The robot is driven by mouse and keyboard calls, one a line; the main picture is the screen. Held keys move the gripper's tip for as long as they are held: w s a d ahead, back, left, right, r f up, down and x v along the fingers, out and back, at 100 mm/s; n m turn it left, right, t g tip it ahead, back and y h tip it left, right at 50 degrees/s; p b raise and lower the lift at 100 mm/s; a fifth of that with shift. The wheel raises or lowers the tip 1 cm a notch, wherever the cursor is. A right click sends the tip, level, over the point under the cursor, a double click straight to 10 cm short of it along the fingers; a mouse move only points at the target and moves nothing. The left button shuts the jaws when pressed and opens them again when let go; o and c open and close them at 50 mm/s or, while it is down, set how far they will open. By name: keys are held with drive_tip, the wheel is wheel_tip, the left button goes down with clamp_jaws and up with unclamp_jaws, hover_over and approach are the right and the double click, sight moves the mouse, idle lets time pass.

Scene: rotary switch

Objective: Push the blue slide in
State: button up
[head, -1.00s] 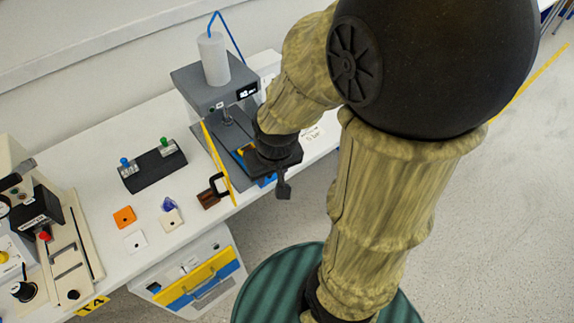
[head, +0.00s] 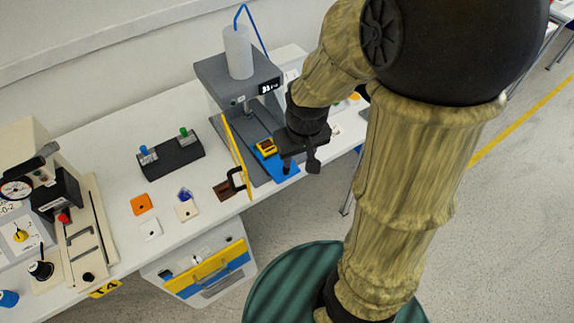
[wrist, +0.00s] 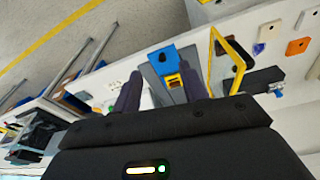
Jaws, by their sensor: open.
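The blue slide (head: 287,172) sticks out at the front of the grey machine (head: 222,80), at the foot of its opening. A yellow block with a dark recess (head: 266,147) sits on it. In the wrist view the blue slide (wrist: 160,60) has a hole near its outer end and appears between my fingers. My gripper (head: 298,165) is open and empty, over or just in front of the slide's outer end; I cannot tell if it touches. Its two fingers also show in the wrist view (wrist: 161,72). My gripper hides part of the slide in the head view.
A yellow-framed door (head: 238,158) with a black handle stands open at the left of the slide. A black block with blue and green knobs (head: 170,157) and several small tiles, one orange (head: 141,204), lie further left on the white bench. Floor is free in front.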

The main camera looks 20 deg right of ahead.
sight(274, 156)
drive_tip(key=w+f+n+g, duration=0.2)
drive_tip(key=w+n, duration=0.3)
drive_tip(key=w, duration=0.6)
drive_tip(key=shift+p, duration=0.3)
drive_tip(key=shift+f, duration=0.2)
wheel_tip(274, 156, down, 17)
drive_tip(key=shift+f+p, duration=0.1)
drive_tip(key=shift+p, duration=0.7)
clamp_jaws()
